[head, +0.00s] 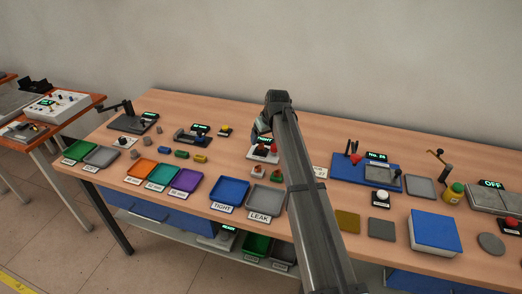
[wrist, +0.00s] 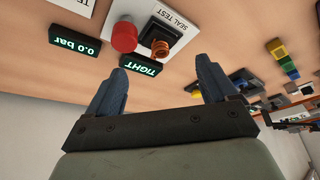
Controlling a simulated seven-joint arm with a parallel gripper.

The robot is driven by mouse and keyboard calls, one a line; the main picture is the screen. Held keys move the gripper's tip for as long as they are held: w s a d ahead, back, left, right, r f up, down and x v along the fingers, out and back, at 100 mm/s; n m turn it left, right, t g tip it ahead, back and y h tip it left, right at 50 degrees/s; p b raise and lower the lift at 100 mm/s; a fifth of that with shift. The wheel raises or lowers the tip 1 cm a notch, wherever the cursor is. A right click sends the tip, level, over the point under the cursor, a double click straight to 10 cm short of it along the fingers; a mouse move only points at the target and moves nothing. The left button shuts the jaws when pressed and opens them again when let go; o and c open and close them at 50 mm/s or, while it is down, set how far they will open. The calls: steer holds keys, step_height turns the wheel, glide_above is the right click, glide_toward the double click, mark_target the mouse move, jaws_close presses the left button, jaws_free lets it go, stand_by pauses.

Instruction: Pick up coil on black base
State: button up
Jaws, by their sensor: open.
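A small copper-orange coil-like piece (wrist: 161,48) sits on a black square base (wrist: 163,28) in the wrist view. The base is on a white plate (wrist: 184,41) marked SEAL TEST, next to a red button (wrist: 124,37). My gripper (wrist: 161,74) is open and empty, with its two blue-grey fingers apart. The coil piece appears ahead of the gap between the fingertips, not touching them. In the head view my gripper (head: 263,130) is over the white plate (head: 263,156), and my arm hides part of that spot. The coil cannot be made out clearly there.
Close to the plate are a TIGHT display (wrist: 141,65) and a 0.0 bar display (wrist: 76,41). In the head view, a blue tray (head: 229,190) and a grey tray (head: 264,198) lie in front. A blue board (head: 345,177) with fixtures is on the right.

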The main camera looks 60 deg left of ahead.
mark_target(261, 144)
steer(key=shift+a+x, duration=0.1)
steer(key=shift+x, duration=1.75)
steer(key=shift+a+x, duration=0.15)
steer(key=shift+x, duration=1.65)
steer(key=shift+r, duration=0.1)
steer(key=shift+c, duration=0.3)
steer(key=c, duration=1)
